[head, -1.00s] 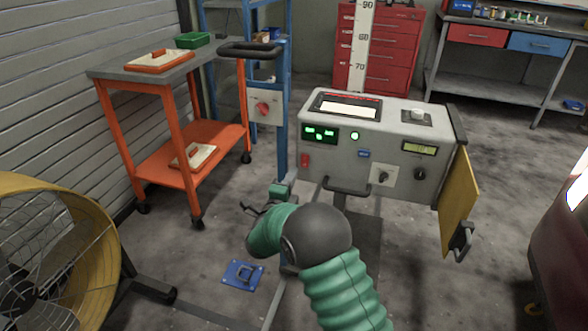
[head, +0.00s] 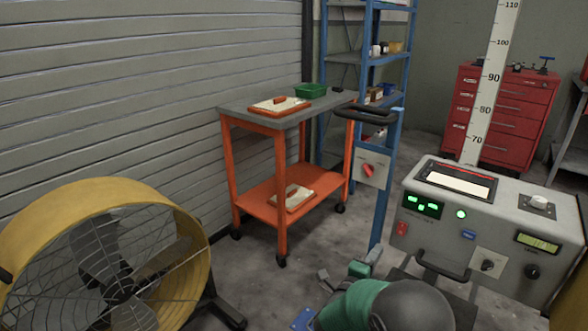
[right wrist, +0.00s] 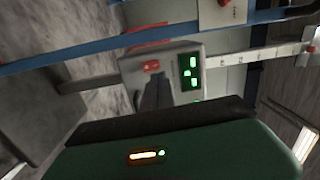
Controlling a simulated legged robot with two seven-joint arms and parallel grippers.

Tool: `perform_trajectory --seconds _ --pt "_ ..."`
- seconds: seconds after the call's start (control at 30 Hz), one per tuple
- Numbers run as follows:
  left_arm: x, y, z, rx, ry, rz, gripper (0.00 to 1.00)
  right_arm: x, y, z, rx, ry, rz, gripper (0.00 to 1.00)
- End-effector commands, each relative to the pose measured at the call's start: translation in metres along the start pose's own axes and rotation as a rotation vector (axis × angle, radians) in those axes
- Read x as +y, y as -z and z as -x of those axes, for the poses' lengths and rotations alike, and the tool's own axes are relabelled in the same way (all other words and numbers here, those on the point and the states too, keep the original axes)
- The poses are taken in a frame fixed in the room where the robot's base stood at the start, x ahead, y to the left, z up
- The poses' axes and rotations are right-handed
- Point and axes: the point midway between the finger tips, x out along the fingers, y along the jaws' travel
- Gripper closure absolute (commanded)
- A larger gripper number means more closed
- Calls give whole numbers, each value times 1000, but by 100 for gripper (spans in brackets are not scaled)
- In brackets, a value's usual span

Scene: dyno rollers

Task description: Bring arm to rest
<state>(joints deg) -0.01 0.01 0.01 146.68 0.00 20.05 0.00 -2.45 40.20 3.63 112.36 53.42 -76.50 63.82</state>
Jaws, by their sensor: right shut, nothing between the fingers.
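My right arm, with green sleeves and a dark rounded joint (head: 412,305), comes in at the bottom right of the head view. My right gripper (head: 328,279) is at its far end, small and partly hidden by the arm. It is shut and empty, over the floor in front of the grey console (head: 470,215) and to its left. In the right wrist view a green wrist housing (right wrist: 190,155) fills the bottom, and the console's red switch and green display (right wrist: 190,72) show beyond it. My left gripper is not in view.
A yellow drum fan (head: 120,285) stands at the lower left. An orange cart (head: 280,200) with a green tray stands in the middle, beside a blue post with a red knob (head: 368,171). A red drawer cabinet (head: 505,115) is at the back right.

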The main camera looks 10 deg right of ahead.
Motion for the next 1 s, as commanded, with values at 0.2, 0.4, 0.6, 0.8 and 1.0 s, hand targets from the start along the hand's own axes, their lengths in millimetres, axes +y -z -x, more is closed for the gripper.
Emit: perform_trajectory --seconds 0.2,0.4,0.6,0.8,1.0 --pt "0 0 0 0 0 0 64 31 -51 63 -542 -255 527 100" --pt "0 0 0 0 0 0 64 88 -14 187 -1123 -384 1167 100" --pt "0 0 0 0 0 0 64 117 61 266 -1493 -430 1570 100" --pt "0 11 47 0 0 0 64 77 103 293 -1651 -449 1728 100" --pt "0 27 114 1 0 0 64 8 106 291 -1648 -450 1724 100"
